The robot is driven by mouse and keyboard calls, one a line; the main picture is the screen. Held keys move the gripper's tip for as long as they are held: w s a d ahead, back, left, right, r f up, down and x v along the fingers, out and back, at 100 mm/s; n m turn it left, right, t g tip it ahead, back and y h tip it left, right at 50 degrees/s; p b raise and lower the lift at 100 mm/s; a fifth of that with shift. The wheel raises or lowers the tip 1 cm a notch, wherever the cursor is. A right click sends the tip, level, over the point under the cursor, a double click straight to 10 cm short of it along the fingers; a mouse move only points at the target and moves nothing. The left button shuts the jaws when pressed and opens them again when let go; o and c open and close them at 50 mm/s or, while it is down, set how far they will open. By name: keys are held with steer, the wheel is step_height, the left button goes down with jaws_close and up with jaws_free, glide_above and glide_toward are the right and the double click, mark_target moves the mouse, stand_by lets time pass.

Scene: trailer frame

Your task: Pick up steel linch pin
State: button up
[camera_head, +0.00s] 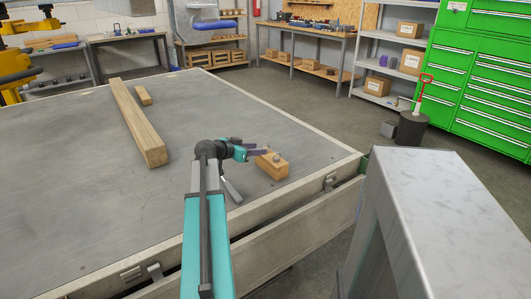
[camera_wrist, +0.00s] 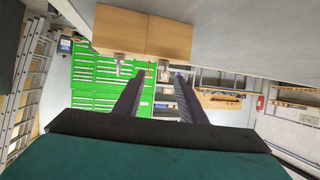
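A small wooden block (camera_head: 272,167) lies on the trailer bed near its right edge, with small grey metal pieces on top. In the wrist view, which is upside down, the block (camera_wrist: 142,32) hangs at the top. Two metal pieces stick out from it: one (camera_wrist: 163,70) shows between my fingertips, the other (camera_wrist: 120,60) left of them. Either could be the steel linch pin; they are too small to tell. My gripper (camera_wrist: 160,76) is open, its two dark fingers apart and pointing towards the block. In the head view my gripper (camera_head: 256,152) is just left of the block.
The grey trailer bed (camera_head: 75,190) is mostly clear. A long wooden beam (camera_head: 135,122) and a short wood piece (camera_head: 143,95) lie farther back. A raised rim (camera_head: 320,177) edges the bed. A grey metal-topped box (camera_head: 435,210) stands at the right, with green drawer cabinets (camera_head: 470,75) behind.

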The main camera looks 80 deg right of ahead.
stand_by(0.3)
steer(key=shift+x, duration=2.6)
steer(key=shift+w+d, duration=0.1)
steer(key=shift+d, duration=0.05)
jaws_close()
